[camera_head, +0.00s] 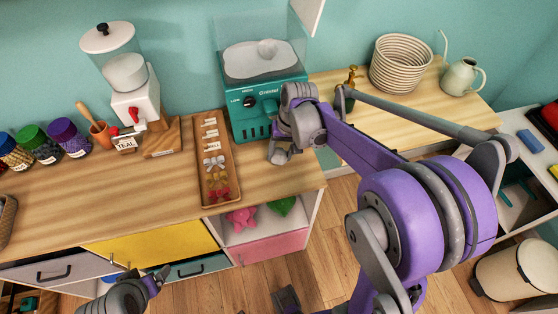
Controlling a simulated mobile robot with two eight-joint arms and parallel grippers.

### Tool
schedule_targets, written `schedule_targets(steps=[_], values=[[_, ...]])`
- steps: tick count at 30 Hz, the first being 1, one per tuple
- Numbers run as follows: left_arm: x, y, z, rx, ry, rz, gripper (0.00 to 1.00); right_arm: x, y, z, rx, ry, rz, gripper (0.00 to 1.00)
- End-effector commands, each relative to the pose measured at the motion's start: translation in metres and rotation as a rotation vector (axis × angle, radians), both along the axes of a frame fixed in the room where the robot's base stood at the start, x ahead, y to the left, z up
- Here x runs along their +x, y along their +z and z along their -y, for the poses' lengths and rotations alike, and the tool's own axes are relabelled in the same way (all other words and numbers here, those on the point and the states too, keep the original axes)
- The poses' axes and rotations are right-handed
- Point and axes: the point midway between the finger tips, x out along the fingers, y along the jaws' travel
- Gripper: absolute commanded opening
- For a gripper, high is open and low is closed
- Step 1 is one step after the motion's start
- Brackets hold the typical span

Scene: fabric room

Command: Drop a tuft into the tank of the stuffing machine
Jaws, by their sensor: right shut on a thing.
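The teal stuffing machine (262,104) stands at the back of the wooden counter. Its clear tank (230,35) holds a white fluffy mass (255,62) with a small rounded white tuft (267,47) on top. My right gripper (281,154) is low in front of the machine's right front corner, below the tank. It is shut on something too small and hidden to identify. My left gripper (160,277) is at the lower left, before the drawers and away from the machine. Its jaw opening cannot be made out.
A wooden tray (204,160) with small bows lies left of the machine. A white dispenser (140,100), a mortar (100,132) and several jars (70,138) stand further left. A coil basket (401,64) and a watering can (461,77) stand right. My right arm covers part of the counter.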

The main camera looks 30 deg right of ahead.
Motion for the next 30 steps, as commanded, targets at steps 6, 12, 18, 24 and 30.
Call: schedule_targets(steps=[6, 12, 18, 24, 30], values=[[-0.001, -0.003, 0.0, 0.0, 0.0, -0.001, 0.85, 0.0, -0.028, 0.0, 0.0, 0.001, 0.0, 0.42], [-0.001, -0.004, 0.0, 0.0, 0.0, -0.002, 0.85, 0.0, -0.041, 0.0, 0.0, 0.001, 0.0, 0.42], [-0.001, -0.004, 0.0, 0.0, 0.0, -0.002, 0.85, 0.0, -0.041, 0.0, 0.0, 0.001, 0.0, 0.42], [-0.001, -0.007, 0.0, 0.0, 0.0, -0.003, 0.85, 0.0, -0.044, 0.0, 0.0, 0.001, 0.0, 0.7], [-0.001, -0.006, 0.0, 0.0, 0.0, -0.003, 0.85, 0.0, -0.043, 0.0, 0.0, 0.001, 0.0, 0.85]])
